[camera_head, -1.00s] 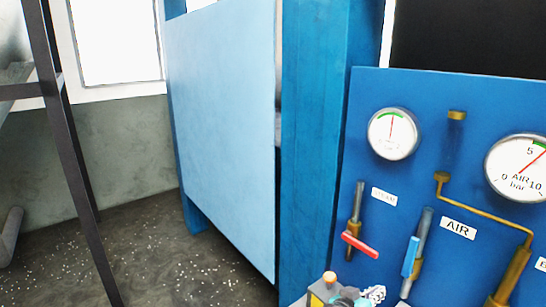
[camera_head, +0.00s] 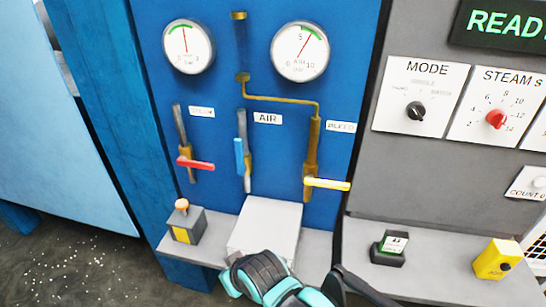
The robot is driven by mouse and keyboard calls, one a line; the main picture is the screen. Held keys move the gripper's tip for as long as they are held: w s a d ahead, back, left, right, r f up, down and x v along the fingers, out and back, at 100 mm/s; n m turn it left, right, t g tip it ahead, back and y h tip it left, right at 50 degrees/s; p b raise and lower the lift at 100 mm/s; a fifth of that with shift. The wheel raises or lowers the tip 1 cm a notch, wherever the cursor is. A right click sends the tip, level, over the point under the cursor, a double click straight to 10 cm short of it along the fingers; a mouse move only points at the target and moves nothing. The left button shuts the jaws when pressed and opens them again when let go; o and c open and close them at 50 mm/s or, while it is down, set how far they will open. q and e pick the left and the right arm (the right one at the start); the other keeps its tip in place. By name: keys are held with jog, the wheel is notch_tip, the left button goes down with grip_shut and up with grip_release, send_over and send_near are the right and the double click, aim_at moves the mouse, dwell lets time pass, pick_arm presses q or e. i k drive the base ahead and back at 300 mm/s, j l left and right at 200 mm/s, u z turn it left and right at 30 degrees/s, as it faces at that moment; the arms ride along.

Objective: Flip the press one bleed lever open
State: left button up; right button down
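The bleed lever is a yellow bar (camera_head: 328,184) on the blue panel, by the label that reads BLEED (camera_head: 341,127). It points right, roughly crosswise to the upright brass pipe (camera_head: 313,150). A black and teal part of my arm or gripper (camera_head: 262,278) shows at the bottom middle, below and left of the lever and apart from it. It overlaps the front of a white box in the picture. Its fingertips cannot be made out, and I cannot tell which arm it belongs to.
Left of the bleed lever are a blue upright air lever (camera_head: 239,157) and a red crosswise steam lever (camera_head: 195,163). A ledge below carries a white box (camera_head: 268,225) and an orange-topped box (camera_head: 182,222). A grey control panel (camera_head: 400,165) stands at right.

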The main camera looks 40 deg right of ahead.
aim_at(309, 180)
jog(key=k+z, duration=0.1)
jog(key=z, duration=1.65)
jog(key=l, duration=0.2)
